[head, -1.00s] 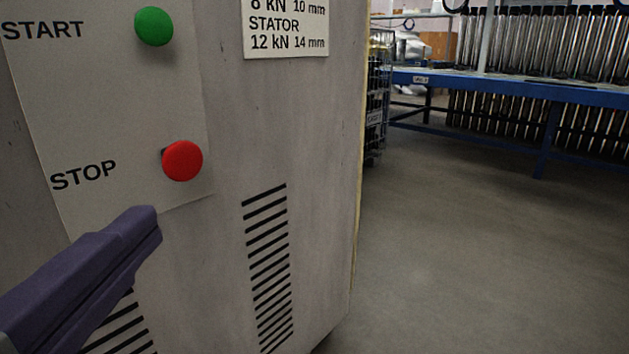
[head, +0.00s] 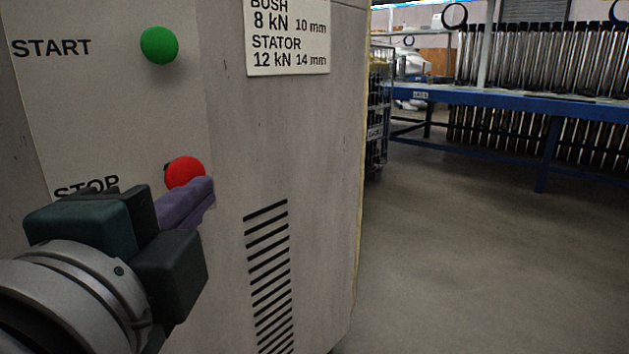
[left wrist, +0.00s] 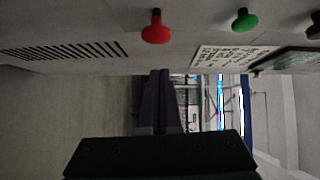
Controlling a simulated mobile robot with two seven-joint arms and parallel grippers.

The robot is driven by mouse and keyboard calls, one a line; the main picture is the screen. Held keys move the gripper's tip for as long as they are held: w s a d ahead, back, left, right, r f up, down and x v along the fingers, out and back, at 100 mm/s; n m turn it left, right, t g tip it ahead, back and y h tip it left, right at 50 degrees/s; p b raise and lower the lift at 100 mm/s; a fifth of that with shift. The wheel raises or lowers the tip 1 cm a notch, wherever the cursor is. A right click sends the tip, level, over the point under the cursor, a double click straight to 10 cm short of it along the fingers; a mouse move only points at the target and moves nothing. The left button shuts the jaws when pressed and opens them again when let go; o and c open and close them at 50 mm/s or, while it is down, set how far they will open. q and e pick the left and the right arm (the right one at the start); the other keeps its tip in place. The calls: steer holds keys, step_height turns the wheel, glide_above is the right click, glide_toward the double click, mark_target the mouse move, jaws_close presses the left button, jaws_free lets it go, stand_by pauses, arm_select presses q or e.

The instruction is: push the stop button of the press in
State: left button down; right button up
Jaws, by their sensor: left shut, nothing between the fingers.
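The red STOP button (head: 184,172) is a round knob on the front of the grey press (head: 300,130). In the left wrist view the button (left wrist: 155,30) stands out from the panel on a short dark stem. My left gripper (head: 205,188) is shut and empty. Its purple fingers overlap the button's lower edge in the head view, and the gripper partly covers the STOP label (head: 85,187). In the left wrist view the fingertips (left wrist: 160,73) show apart from the button, with a gap between them. My right gripper is not in view.
The green START button (head: 159,45) sits above STOP; it also shows in the left wrist view (left wrist: 245,20). A white force plate (head: 288,40) and vent slots (head: 267,270) are on the press. Clear floor (head: 450,260) and a blue bench (head: 480,97) lie to the right.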

mark_target(179, 178)
arm_select(q)
steer(key=w+a, duration=0.1)
steer(key=w+a+b, duration=0.1)
steer(key=w+a, duration=0.1)
steer(key=shift+w+f, duration=0.2)
steer(key=shift+w+a+r+p, duration=0.2)
steer(key=shift+w+a+p, duration=0.3)
steer(key=shift+p, duration=0.3)
steer(key=shift+a+f, duration=0.1)
steer(key=shift+a, duration=0.15)
steer(key=shift+f, duration=0.1)
